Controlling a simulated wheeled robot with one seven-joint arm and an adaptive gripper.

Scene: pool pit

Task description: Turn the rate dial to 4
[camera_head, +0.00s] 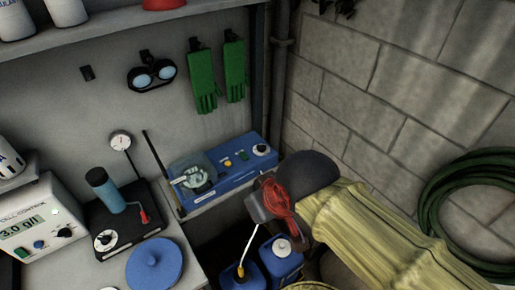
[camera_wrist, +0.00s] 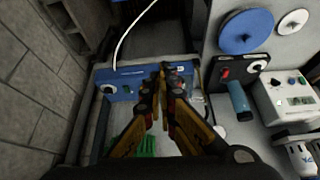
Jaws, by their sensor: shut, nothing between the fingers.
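A blue pump unit (camera_head: 222,172) stands on the shelf by the corner, with a clear round pump head at its left. A white-ringed dial (camera_head: 261,149) with a dark knob is at its right end; I take it for the rate dial. Its setting is too small to read. In the wrist view the unit appears turned around, with the dial (camera_wrist: 107,89) at its left end. My gripper (camera_wrist: 162,68) is shut and empty, its tips in front of the unit's face, to the right of the dial there. In the head view my gripper's fingers are hard to make out.
A black device (camera_head: 115,222) with its own white dial and a blue cylinder stands left of the pump, beside a blue disc (camera_head: 154,263). A white control box (camera_head: 40,218) is further left. Blue containers (camera_head: 282,258) with a white tube stand below.

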